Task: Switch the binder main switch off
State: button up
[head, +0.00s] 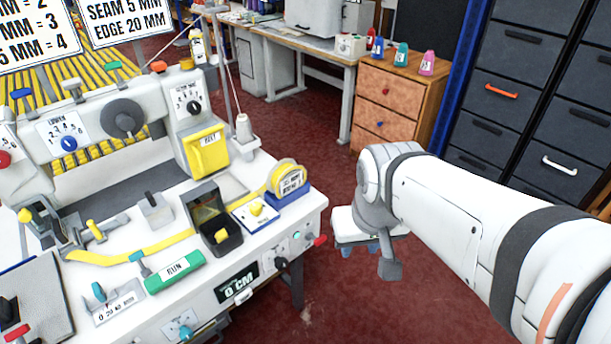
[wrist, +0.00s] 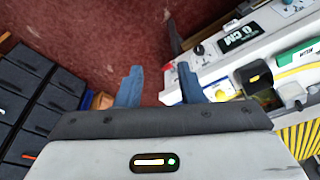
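The binder (head: 150,205) is a white machine table on the left of the head view. Its front panel carries a black rotary knob (head: 281,262), a green light (head: 297,235) and a red-tipped lever (head: 319,241) at the right corner. I cannot read which of these is the main switch. The black knob also shows in the wrist view (wrist: 200,50). My gripper (wrist: 158,86) has blue fingers spread apart with nothing between them. In the head view it hangs beyond the table's right corner, apart from the panel, its fingertips mostly hidden by the wrist.
A "0 CM" display (head: 237,286) sits left of the knob. A yellow tape roll (head: 287,178) stands on the table's right end. A wooden drawer unit (head: 388,105) and dark cabinets (head: 500,95) stand behind. Red floor (head: 345,305) is clear right of the table.

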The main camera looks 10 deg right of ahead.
jog(key=shift+w+f+b, duration=0.15)
jog(key=shift+w+b, duration=0.2)
jog(key=shift+w, duration=0.1)
jog(key=shift+c, duration=1.4)
jog(key=w+f+n+b, duration=0.1)
jog(key=w+b, duration=0.1)
jog(key=w, duration=0.2)
jog(key=w+f+n+b, duration=0.1)
jog(key=w+f, duration=0.1)
jog(key=w, duration=0.3)
jog(key=w+a+f+n+g+b, duration=0.1)
jog(key=w+f+b, duration=0.1)
jog(key=w, duration=0.2)
jog(key=shift+w+b, duration=0.3)
jog(key=shift+b, duration=0.05)
grip_shut()
jog(key=w+a+f+n+g+b, duration=0.1)
jog(key=w+f+n+b, duration=0.2)
jog(key=w+f, duration=0.7)
jog(key=w+b, duration=0.2)
jog(key=w, duration=0.2)
jog(key=shift+a+n, duration=0.2)
jog(key=shift+n, duration=0.2)
jog(key=shift+f, duration=0.1)
